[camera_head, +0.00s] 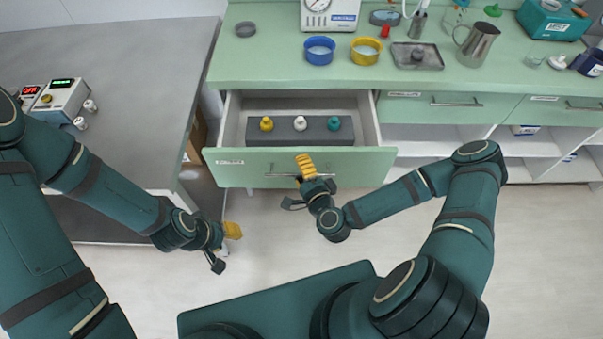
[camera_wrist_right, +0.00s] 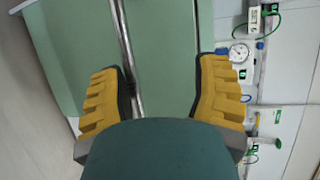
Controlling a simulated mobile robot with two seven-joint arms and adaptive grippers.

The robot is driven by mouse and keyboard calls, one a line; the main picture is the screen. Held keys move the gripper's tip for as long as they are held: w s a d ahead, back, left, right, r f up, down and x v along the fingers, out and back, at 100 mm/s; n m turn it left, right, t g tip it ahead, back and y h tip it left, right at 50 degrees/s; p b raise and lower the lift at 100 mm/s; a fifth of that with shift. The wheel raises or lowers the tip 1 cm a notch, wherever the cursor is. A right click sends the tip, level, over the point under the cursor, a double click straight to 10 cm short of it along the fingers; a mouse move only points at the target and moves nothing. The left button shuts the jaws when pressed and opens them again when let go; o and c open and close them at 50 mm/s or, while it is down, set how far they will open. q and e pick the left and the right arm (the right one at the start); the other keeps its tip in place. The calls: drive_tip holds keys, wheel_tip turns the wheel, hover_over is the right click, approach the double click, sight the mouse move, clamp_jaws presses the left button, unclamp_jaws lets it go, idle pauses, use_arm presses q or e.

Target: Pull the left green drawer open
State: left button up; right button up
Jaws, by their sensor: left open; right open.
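The left green drawer (camera_head: 228,170) stands pulled out from the counter. Inside it, a grey rack (camera_head: 257,133) holds a yellow-topped, a white-topped and a green-topped item. Its metal handle (camera_head: 282,174) runs along the drawer front. My right gripper (camera_head: 305,182) is at the handle. In the right wrist view the yellow fingers of my right gripper (camera_wrist_right: 160,78) are spread apart, with the handle bar (camera_wrist_right: 128,60) between them, nearer the left finger. My left gripper (camera_head: 226,246) is open and empty, low over the floor left of the drawer.
The green counter (camera_head: 270,80) carries a blue bowl (camera_head: 319,51), a yellow bowl (camera_head: 365,52), a tray (camera_head: 418,57) and a metal jug (camera_head: 476,44). A grey table (camera_head: 140,95) stands close to the drawer's left. Another drawer (camera_head: 450,106), at the right, is shut.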

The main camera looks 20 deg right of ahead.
wheel_tip(320, 180, up, 7)
drive_tip(key=shift+r, duration=0.2)
drive_tip(key=shift+f, duration=0.1)
idle(0.4)
drive_tip(key=s+a+f+n+g+y, duration=0.45)
drive_tip(key=a+f+n+g, duration=0.2)
drive_tip(key=n, duration=0.25)
drive_tip(key=s+d+f+n+g+h, duration=0.2)
drive_tip(key=s+f+n+g, duration=0.1)
drive_tip(key=s+n+g, duration=0.3)
drive_tip(key=shift+s+d+n+g+h, duration=0.4)
drive_tip(key=shift+s+g, duration=0.35)
drive_tip(key=shift+s, duration=0.25)
